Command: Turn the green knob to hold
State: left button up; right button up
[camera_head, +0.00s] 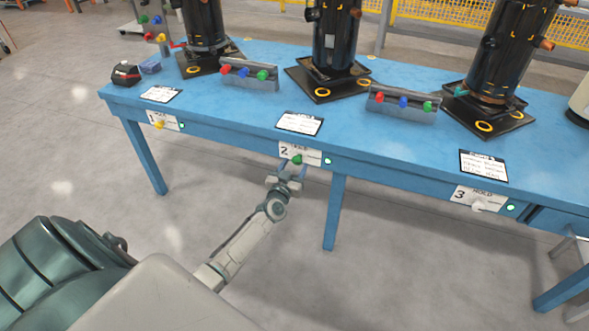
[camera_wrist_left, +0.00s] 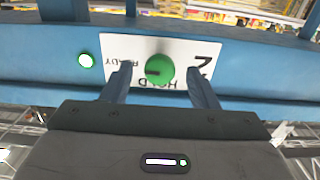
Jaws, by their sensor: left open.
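The green knob (camera_head: 297,159) sits on white label plate 2 on the front edge of the blue table. In the left wrist view the green knob (camera_wrist_left: 160,68) shows upside down, with a dark mark on its left half. The plate (camera_wrist_left: 190,47) reads READY at the left and HOLD below the knob in that view. My left gripper (camera_head: 287,174) is open just in front of the knob. Its fingers (camera_wrist_left: 161,85) stand on either side of the knob with a gap at both sides. My right gripper is not in view.
A yellow knob (camera_head: 159,124) on plate 1 and a white knob (camera_head: 478,206) on plate 3 sit along the same edge. A lit round lamp (camera_wrist_left: 86,60) is beside plate 2. Black compressor columns (camera_head: 337,40) and button boxes (camera_head: 403,103) stand on the table (camera_head: 370,140).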

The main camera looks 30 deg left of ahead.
pick_arm(q)
jog(key=shift+w, duration=0.4)
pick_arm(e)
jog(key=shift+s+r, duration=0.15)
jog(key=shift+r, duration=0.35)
pick_arm(q)
jog(key=c, duration=1)
jog(key=shift+o, duration=0.2)
